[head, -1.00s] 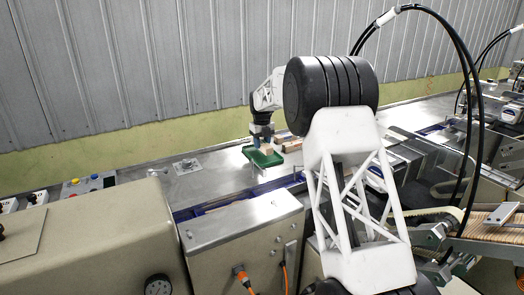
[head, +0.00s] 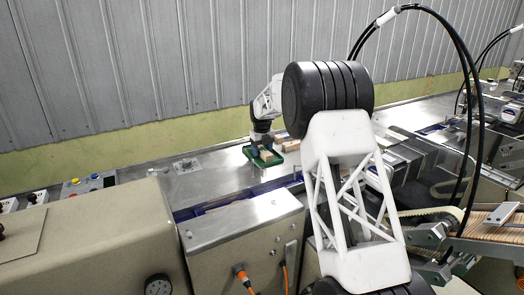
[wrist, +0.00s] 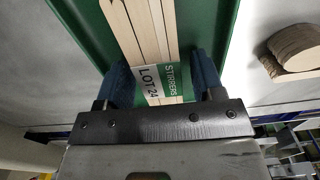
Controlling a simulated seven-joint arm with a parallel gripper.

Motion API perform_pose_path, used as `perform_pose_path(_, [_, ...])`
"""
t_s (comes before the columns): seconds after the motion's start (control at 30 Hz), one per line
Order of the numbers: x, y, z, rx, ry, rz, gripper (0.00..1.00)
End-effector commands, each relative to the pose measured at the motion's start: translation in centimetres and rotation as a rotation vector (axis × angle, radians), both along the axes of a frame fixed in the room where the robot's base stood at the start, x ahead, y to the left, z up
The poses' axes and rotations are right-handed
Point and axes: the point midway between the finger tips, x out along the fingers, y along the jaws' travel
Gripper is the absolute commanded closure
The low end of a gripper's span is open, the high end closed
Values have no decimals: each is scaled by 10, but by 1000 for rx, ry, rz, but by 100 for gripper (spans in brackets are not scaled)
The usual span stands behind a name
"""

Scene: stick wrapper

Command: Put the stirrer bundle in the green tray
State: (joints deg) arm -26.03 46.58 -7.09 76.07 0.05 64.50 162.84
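The stirrer bundle (wrist: 150,40), pale wooden sticks with a white and green label, lies in the green tray (wrist: 215,25). In the head view the bundle (head: 268,156) also shows inside the tray (head: 249,153). My gripper (wrist: 163,85) has its two blue fingers spread, one on each side of the bundle's labelled end. A gap shows between the left finger and the sticks; the right finger is close to the label, and contact there cannot be told. In the head view my gripper (head: 263,147) is directly over the tray. The fingertips are partly hidden.
Brown stacked pieces (wrist: 293,47) lie right of the tray in the wrist view. Brown blocks (head: 289,145) stand just right of it in the head view. A beige machine (head: 90,240) stands in front.

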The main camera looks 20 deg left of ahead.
Motion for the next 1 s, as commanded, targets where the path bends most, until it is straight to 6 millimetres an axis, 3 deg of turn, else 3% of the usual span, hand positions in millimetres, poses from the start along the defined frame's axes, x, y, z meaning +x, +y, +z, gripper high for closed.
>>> perform_pose_path(0.53, [0,0,10,0,0,0,34])
perform_pose_path(0.77, [0,0,36,1,-1,0,34])
perform_pose_path(1.0, [0,0,75,1,-2,0,34])
